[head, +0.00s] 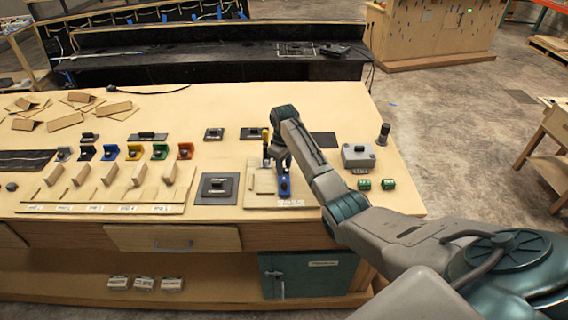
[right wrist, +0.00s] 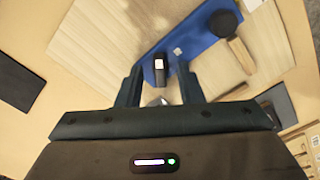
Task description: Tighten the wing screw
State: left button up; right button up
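My right gripper (head: 276,162) reaches down over a wooden board (head: 262,201) near the right part of the bench. In the right wrist view its two dark fingers (right wrist: 160,82) stand apart. A small black upright part (right wrist: 160,66) with a pale, orange-edged square shows between them, with a gap on either side. A blue plate (right wrist: 198,42) lies under it; the blue piece also shows in the head view (head: 285,188). A small silvery part shows low between the fingers. I cannot tell for sure which part is the wing screw. My left gripper is not in view.
A dark square plate (head: 216,188) lies left of the board. Coloured brackets (head: 134,151) and wooden blocks fill the left. The bench's front-right corner is clear.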

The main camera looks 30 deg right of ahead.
jog(key=c, duration=0.4)
grip_shut()
jog(key=shift+m, duration=0.3)
jog(key=m, duration=0.4)
jog(key=shift+m, duration=0.3)
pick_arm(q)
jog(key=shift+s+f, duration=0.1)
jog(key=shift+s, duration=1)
pick_arm(e)
jog(key=m, duration=0.5)
jog(key=shift+w, duration=0.1)
jog(key=shift+r+m, duration=0.1)
jog(key=shift+m, duration=0.2)
jog(key=shift+o, duration=2)
grip_release()
